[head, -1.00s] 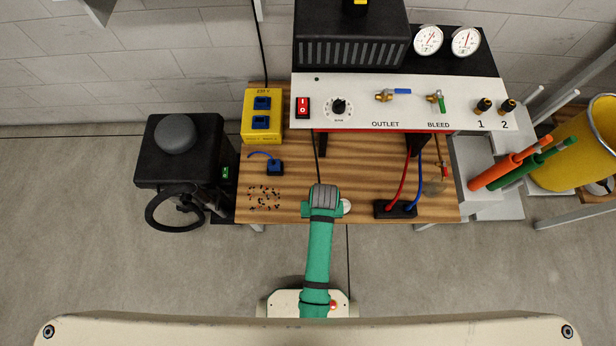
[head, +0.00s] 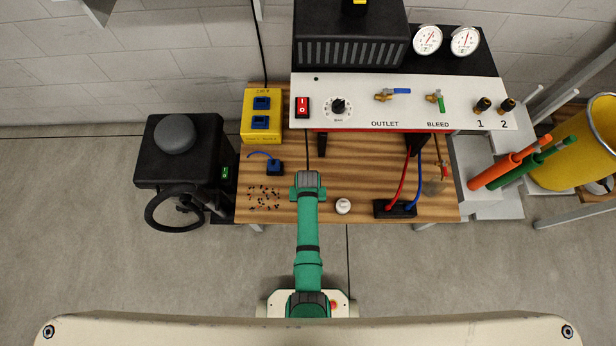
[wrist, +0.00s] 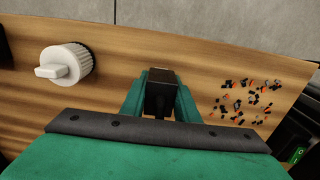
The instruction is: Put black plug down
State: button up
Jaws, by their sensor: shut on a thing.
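In the wrist view a small black plug (wrist: 161,88) sits between the two green fingers of my gripper (wrist: 161,100). The fingers are shut on it. The wooden tabletop (wrist: 120,60) shows behind it; I cannot tell whether the plug touches the wood. In the head view my green arm reaches over the front middle of the wooden table (head: 330,165), and its wrist hides the fingers and the plug.
A white knob (head: 343,206) stands to the right of my arm; it also shows in the wrist view (wrist: 65,64). Small black and orange bits (head: 264,197) lie scattered at the left. A blue plug (head: 275,167) lies behind them. A black socket block (head: 395,209) with hoses stands at the right.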

jog(key=shift+f, duration=0.15)
jog(key=o, duration=1.1)
notch_tip(320, 180, up, 12)
jog(key=shift+f, duration=0.1)
jog(key=s+r+t, duration=0.4)
jog(key=s+t, duration=0.4)
jog(key=s, duration=0.5)
jog(key=s+r+t, duration=0.3)
jog(key=s+r, duration=0.1)
jog(key=r, duration=0.9)
jog(key=s+r+t, duration=0.4)
jog(key=s+r, duration=0.1)
jog(key=r, duration=0.8)
jog(key=shift+s+r, duration=0.2)
jog(key=shift+r, duration=0.1)
